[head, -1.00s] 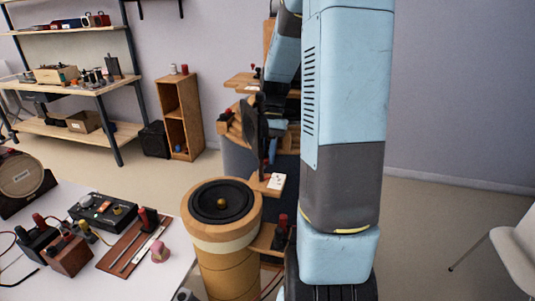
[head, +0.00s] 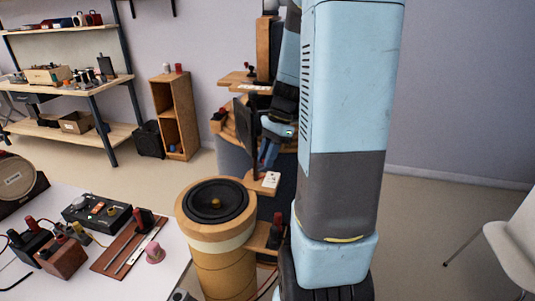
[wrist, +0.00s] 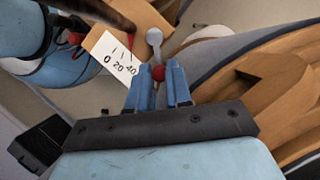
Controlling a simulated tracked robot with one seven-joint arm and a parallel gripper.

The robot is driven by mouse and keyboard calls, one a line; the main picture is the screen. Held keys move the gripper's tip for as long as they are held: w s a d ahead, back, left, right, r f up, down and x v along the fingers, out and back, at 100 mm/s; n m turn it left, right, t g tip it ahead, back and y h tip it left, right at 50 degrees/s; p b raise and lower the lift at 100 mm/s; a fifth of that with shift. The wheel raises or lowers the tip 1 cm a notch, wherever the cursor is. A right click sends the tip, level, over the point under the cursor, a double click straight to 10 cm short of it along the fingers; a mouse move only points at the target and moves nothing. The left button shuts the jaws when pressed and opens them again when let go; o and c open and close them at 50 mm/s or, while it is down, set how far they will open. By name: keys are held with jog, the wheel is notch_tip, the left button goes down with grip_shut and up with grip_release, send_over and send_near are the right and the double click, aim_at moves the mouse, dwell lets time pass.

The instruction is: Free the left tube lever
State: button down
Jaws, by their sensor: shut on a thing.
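In the wrist view my gripper (wrist: 158,76) has its two blue fingers closed on a small red knob (wrist: 158,73). A pale grey lever arm (wrist: 154,40) with a rounded end shows just beyond the knob. A white scale card (wrist: 114,58) marked 0, 20, 40 lies on a wooden ledge to their left; the grey arm is past its 40 side. How the knob joins the arm is hidden by the fingers. In the head view my gripper (head: 267,155) is at the rear tube (head: 234,165), partly behind my arm; the knob cannot be made out there.
A nearer wooden tube with a black speaker cone (head: 216,201) stands in front. A white table (head: 70,275) with a control box (head: 96,212) is at left. A wooden shelf unit (head: 175,115) stands behind. A white chair (head: 510,245) is at right. Floor between is clear.

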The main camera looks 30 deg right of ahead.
jog(key=s+m, duration=0.1)
jog(key=m, duration=0.1)
jog(key=m+t, duration=0.1)
jog(key=m, duration=0.1)
jog(key=shift+s+a+t, duration=0.15)
jog(key=shift+s+t, duration=0.15)
jog(key=shift+s, duration=0.1)
jog(key=shift+s+a+m+t, duration=0.1)
jog(key=shift+s+m+t, duration=0.15)
jog(key=shift+m, duration=0.4)
jog(key=shift+s+a+m+t, duration=0.1)
jog(key=shift+s+m+t, duration=0.15)
jog(key=shift+m, duration=0.4)
jog(key=shift+d, duration=0.1)
jog(key=c, duration=1)
grip_release()
jog(key=shift+c, duration=0.2)
jog(key=v, duration=1.3)
jog(key=shift+r+h, duration=0.3)
jog(key=shift+r, duration=0.15)
